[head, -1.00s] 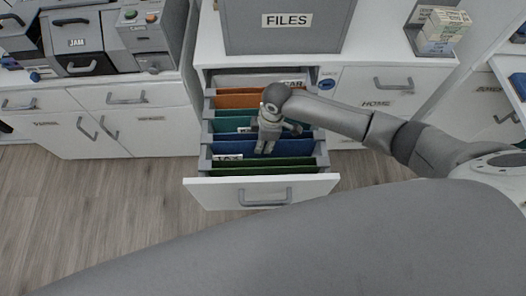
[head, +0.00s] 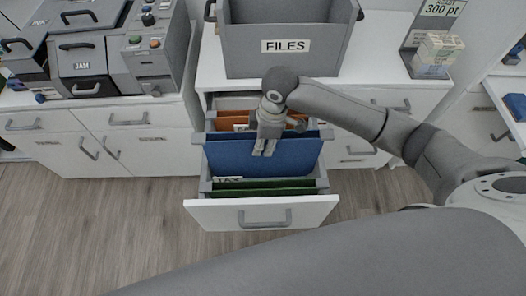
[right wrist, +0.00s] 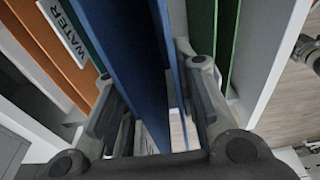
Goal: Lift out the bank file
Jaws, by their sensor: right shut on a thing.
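A blue file (head: 225,158) hangs in the grip of my right gripper (head: 264,150), raised above the other files of the open drawer (head: 215,214). Its lower part is hidden behind the files in front, so I cannot tell if it is fully clear. No label shows on it. In the right wrist view my gripper's fingers (right wrist: 150,78) stand on both sides of the blue file (right wrist: 122,45). Orange files (head: 232,123) are behind it and green files (head: 283,189) in front. The teal ones are mostly hidden. My left gripper is not in view.
A grey open box labelled FILES (head: 240,62) stands on the desk top just behind the drawer. A JAM machine (head: 84,72) is at the left, and a stand with small boxes (head: 437,55) at the right. Wooden floor (head: 80,225) lies before the drawer.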

